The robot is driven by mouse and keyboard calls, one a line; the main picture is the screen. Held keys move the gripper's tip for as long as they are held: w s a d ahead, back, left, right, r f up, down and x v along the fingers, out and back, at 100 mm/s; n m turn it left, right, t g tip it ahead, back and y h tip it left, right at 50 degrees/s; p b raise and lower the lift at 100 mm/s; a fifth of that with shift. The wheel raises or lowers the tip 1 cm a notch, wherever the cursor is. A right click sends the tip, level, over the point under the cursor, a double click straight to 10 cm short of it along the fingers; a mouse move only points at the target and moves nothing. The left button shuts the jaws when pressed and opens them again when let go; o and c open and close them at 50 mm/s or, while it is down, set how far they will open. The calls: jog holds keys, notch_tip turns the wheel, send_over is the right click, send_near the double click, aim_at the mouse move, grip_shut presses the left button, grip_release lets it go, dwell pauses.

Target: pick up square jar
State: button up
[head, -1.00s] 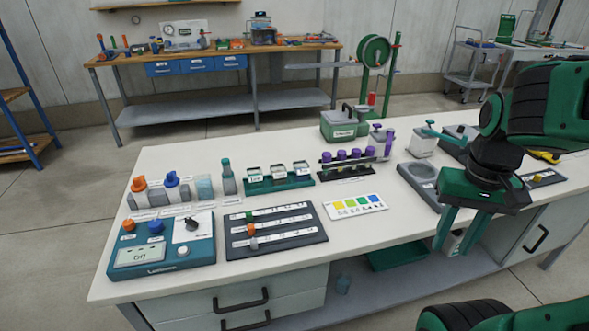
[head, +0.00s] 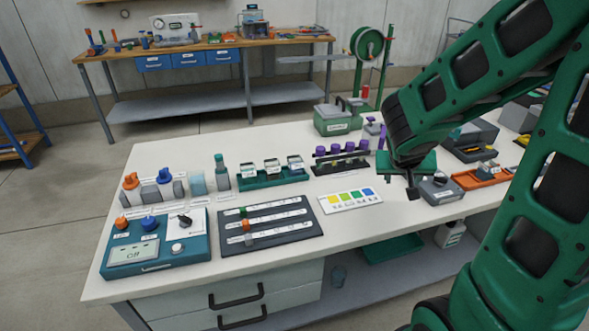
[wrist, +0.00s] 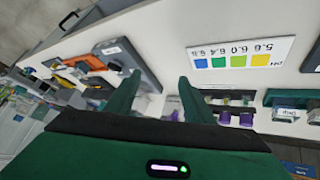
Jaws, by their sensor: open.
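A pale blue square-sided jar (head: 198,184) stands on the white bench in the head view, between the blue-capped bottle and the green-capped bottle; it seems to be the square jar. My gripper (head: 412,190) is over the bench to its right, well apart from it, near the colour card and the purple-capped vials. In the wrist view my gripper (wrist: 159,92) has its two fingers spread, with only bare bench top between them. The jar cannot be made out in the wrist view.
Orange-capped (head: 132,188) and green-capped (head: 220,175) bottles stand near the jar. A teal control box (head: 155,250), dark slotted board (head: 265,230), green rack (head: 272,178) and colour card (head: 350,200) lie around. A grey device (head: 440,190) sits beside my gripper.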

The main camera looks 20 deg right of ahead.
jog(key=w+a+f+n+t, duration=0.25)
jog(key=w+a+t, duration=0.25)
jog(key=w+a, duration=0.45)
jog(key=n+t+y, duration=0.3)
jog(key=t+y, duration=0.1)
jog(key=y, duration=0.2)
send_near(294, 158)
jog(key=shift+w, duration=1.05)
jog(key=shift+f+x, duration=0.15)
jog(key=shift+x, duration=1.3)
jog(key=shift+f+x, duration=0.15)
jog(key=shift+x, duration=1.35)
jog(key=shift+s+a, duration=0.1)
jog(key=c, duration=0.8)
